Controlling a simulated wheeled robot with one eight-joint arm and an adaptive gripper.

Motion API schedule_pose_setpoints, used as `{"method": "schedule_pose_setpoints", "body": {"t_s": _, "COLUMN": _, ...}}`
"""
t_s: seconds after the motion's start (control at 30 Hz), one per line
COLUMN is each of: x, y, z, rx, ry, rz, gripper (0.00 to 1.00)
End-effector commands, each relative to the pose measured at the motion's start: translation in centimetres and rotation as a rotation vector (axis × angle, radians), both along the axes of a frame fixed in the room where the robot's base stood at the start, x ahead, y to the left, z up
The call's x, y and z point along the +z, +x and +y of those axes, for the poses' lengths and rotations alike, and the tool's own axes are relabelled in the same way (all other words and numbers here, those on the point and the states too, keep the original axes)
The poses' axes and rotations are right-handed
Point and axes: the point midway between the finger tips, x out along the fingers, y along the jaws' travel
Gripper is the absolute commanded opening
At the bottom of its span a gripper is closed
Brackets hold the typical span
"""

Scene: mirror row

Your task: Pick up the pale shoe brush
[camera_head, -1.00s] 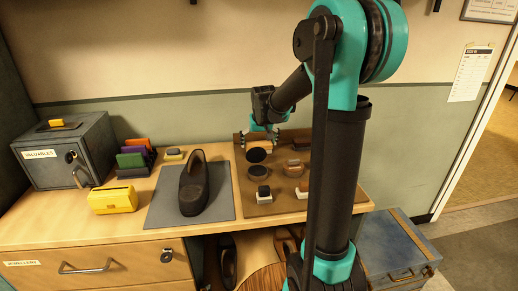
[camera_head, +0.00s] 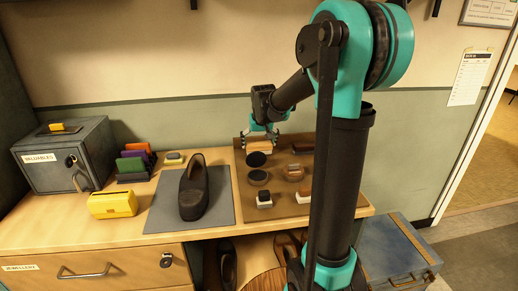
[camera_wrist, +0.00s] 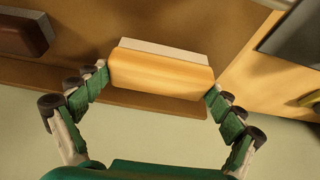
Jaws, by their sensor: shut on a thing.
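The pale shoe brush (camera_head: 262,147) is a light wooden block at the back of the brown board (camera_head: 228,214). In the wrist view the brush (camera_wrist: 160,75) shows its yellowish wood back and a whitish strip along its far side. My gripper (camera_head: 262,140) is shut on it, one finger at each end; the wrist view shows both fingertips (camera_wrist: 158,80) against the ends. I cannot tell whether the brush touches the board or hangs just above it.
Black round tins (camera_head: 257,178) and several darker brushes (camera_head: 303,195) stand on the board in front. A dark shoe (camera_head: 194,188) lies on a grey mat to the left. A yellow case (camera_head: 113,204) and a grey safe (camera_head: 65,155) stand further left.

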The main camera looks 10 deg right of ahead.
Motion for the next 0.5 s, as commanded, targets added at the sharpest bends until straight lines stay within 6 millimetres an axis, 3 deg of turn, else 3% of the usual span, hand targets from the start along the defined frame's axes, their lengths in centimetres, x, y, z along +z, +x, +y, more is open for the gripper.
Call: {"method": "schedule_pose_setpoints", "body": {"t_s": 0.5, "x": 13.2, "y": -0.1, "z": 0.0, "rx": 0.000, "ry": 0.000, "rz": 0.000, "gripper": 0.63}}
